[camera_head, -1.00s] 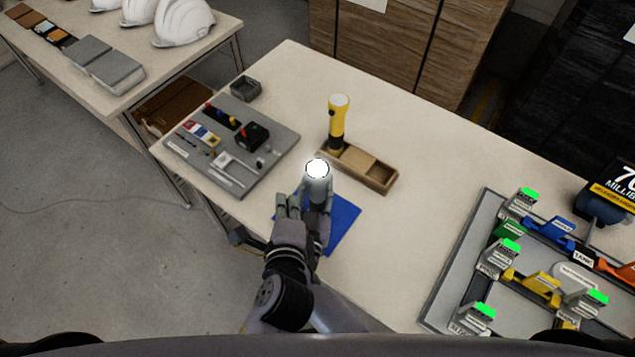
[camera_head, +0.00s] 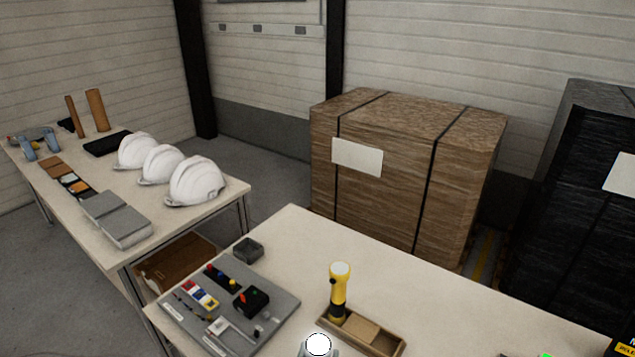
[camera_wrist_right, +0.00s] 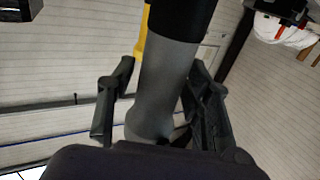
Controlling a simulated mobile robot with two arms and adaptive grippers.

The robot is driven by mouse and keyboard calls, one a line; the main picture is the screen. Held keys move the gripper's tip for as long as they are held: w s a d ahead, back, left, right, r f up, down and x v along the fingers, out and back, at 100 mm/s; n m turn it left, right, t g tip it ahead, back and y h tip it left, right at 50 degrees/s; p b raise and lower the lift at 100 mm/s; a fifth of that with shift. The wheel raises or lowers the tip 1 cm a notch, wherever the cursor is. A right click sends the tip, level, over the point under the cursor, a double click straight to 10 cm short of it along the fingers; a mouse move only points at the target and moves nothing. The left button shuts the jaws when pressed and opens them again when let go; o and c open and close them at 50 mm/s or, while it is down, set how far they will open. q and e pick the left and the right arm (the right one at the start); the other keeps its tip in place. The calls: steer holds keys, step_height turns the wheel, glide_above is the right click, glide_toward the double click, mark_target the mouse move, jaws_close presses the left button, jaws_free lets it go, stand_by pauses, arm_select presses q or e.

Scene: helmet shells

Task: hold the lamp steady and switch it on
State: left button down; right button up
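A grey lamp with a bright white round face (camera_head: 318,344) shows at the bottom edge of the head view, with its lower part cut off. In the right wrist view, the grey lamp body (camera_wrist_right: 166,85) with a black upper part stands between the two dark fingers of my right gripper (camera_wrist_right: 160,88). The fingers lie close against both sides of it and appear shut on it. The switch cannot be made out. My left gripper is not in view.
A yellow torch (camera_head: 339,290) stands upright at a wooden tray (camera_head: 392,346) just beyond the lamp. A grey board (camera_head: 286,304) with small parts lies to the left, beside a small dark box (camera_head: 248,249). Helmets (camera_head: 196,181) stand on another table. The table behind the torch is clear.

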steer(key=shift+o, duration=0.8)
steer(key=shift+s, duration=0.1)
